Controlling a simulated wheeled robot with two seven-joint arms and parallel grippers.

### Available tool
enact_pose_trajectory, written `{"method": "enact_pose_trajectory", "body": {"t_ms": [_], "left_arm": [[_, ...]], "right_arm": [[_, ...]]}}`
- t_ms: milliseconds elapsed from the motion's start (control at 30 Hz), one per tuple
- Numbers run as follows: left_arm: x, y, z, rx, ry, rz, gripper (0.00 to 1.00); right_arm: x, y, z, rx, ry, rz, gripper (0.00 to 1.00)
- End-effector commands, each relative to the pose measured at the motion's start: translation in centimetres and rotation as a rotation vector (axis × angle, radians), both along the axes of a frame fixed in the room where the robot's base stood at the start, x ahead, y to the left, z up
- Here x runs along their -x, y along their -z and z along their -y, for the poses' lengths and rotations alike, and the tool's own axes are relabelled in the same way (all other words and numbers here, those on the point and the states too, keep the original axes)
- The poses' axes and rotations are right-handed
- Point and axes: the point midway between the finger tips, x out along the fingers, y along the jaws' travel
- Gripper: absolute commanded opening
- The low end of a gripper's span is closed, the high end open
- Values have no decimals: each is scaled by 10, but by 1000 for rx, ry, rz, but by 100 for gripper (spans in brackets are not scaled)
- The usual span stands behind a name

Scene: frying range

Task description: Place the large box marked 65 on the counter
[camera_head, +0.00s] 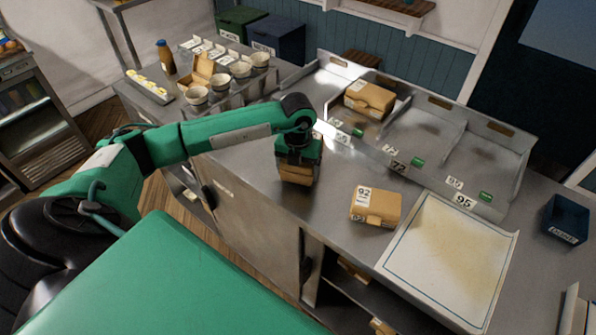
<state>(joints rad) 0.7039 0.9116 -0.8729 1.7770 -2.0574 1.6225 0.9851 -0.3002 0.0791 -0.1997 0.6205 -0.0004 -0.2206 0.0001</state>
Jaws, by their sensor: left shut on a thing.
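My left arm reaches in from the left, and its gripper (298,162) points down over the steel counter (240,175) near its front edge. The gripper is shut on a brown cardboard box (296,176). The gripper covers most of this box, and I cannot read a number on it. I cannot tell whether its underside touches the counter. Another brown box (375,206), with a white label reading 92, lies on the counter to the right. My right gripper is not in view.
A sloped steel rack with dividers (440,130) and number tags stands behind, with a brown box (370,98) in it. A white board (450,250) lies at right, near a dark blue bin (566,220). Cups (196,97) and a bottle (166,57) stand at far left.

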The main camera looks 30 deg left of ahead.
Motion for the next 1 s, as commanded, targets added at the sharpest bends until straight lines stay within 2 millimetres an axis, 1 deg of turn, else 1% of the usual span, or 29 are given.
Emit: {"method": "enact_pose_trajectory", "body": {"t_ms": [33, 100, 167, 367, 500, 533, 567, 600, 633, 833, 933, 967, 1000], "left_arm": [[0, 6, 0, 0, -2, -3, 60], [1, 16, 0, 1, 0, -3, 60], [0, 21, 0, 0, 0, -1, 60], [0, 22, 0, 0, 1, 1, 60], [0, 27, 0, 0, 1, 1, 60], [0, 26, 0, 0, 0, 1, 84], [0, 25, 0, 0, 0, 1, 90], [0, 25, 0, 0, 0, 0, 98], [0, 25, 0, 0, 0, 0, 100], [0, 24, 0, 0, 0, 0, 100], [0, 20, 0, 0, 0, 1, 100], [-1, 19, 0, -1, 0, 2, 100], [-1, 16, 0, 0, 1, 3, 100]], "right_arm": [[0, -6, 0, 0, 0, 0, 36], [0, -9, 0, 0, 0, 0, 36], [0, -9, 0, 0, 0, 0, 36], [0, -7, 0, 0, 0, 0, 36], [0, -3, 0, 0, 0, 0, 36], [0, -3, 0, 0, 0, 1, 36], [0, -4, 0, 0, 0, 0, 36], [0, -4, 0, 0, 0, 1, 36], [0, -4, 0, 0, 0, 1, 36], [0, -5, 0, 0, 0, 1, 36], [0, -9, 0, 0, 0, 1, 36], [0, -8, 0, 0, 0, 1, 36], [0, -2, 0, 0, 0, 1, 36]]}}
